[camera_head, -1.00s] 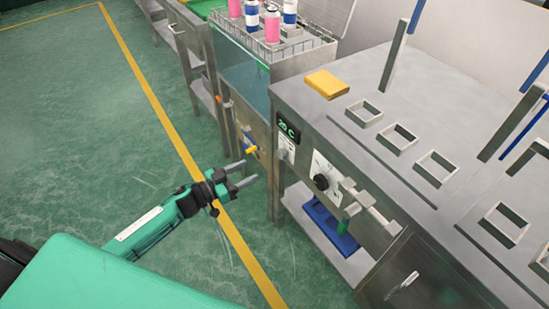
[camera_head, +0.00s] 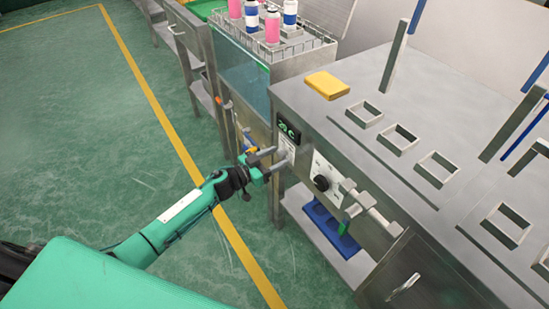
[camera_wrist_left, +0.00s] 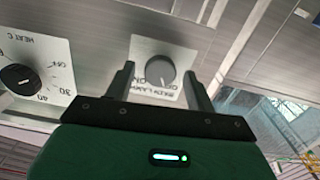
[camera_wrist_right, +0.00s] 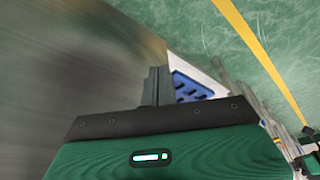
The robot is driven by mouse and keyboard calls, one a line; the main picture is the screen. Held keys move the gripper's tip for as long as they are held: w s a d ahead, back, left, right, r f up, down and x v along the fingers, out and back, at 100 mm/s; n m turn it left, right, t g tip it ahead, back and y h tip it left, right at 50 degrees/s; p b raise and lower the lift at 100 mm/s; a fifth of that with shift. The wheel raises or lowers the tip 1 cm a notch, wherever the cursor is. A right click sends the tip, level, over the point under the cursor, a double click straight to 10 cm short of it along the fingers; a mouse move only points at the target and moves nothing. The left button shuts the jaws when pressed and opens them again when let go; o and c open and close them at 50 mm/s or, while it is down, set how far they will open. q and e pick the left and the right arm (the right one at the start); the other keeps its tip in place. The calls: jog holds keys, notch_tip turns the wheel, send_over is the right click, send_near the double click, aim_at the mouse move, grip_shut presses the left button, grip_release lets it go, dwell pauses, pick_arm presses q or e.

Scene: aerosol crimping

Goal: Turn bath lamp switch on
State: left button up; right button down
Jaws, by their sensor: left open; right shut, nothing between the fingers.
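The bath lamp switch (camera_wrist_left: 160,70) is a round grey knob on a white labelled plate (camera_wrist_left: 145,48), seen in the left wrist view. "ON" is printed close to it. My left gripper (camera_head: 280,157) is open at the front panel of the steel cabinet, with its fingers on either side of the knob in the left wrist view. I cannot tell whether the fingers touch the knob. In the head view the gripper partly hides the plate (camera_head: 289,147). My right gripper (camera_wrist_right: 156,86) is shut and empty; it shows only in the right wrist view.
A yellow block (camera_head: 327,85) lies on the steel top. Open green floor (camera_head: 90,150) lies left.

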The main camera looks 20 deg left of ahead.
pick_arm(q)
jog(key=c, duration=1)
jog(key=shift+o, duration=0.2)
